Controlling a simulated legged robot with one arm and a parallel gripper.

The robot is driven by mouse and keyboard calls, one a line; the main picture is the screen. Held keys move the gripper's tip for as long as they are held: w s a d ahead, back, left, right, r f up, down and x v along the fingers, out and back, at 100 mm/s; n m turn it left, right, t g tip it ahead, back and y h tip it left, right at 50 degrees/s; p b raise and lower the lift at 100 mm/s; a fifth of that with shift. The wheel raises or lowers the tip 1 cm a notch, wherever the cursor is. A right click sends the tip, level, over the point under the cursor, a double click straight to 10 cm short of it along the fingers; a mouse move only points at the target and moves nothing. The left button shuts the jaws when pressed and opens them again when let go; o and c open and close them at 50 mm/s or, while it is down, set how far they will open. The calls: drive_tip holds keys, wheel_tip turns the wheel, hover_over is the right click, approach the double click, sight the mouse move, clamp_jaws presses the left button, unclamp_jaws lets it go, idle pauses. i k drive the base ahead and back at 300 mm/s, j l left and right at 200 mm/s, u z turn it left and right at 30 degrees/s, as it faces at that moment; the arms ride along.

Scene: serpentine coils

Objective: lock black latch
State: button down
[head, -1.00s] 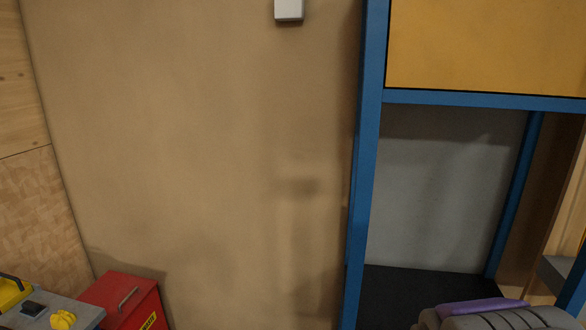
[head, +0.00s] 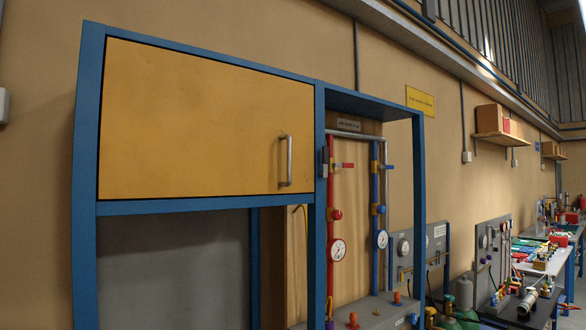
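A yellow cabinet door (head: 200,122) in a blue frame (head: 88,200) fills the left and middle of the head view. The door looks closed and has a grey vertical handle (head: 285,160) near its right edge. A small dark piece (head: 324,163) sits on the blue post just right of the door, at handle height. It may be the black latch, but it is too small to tell its position. My gripper is not in view.
Right of the door is an open bay with a red pipe (head: 330,215), a blue pipe (head: 374,190), valves and round gauges (head: 338,249). Cluttered workbenches (head: 555,237) run along the wall at far right. Wall shelves (head: 502,139) hang above.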

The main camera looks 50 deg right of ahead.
sight(325, 149)
drive_tip(key=z, duration=1.55)
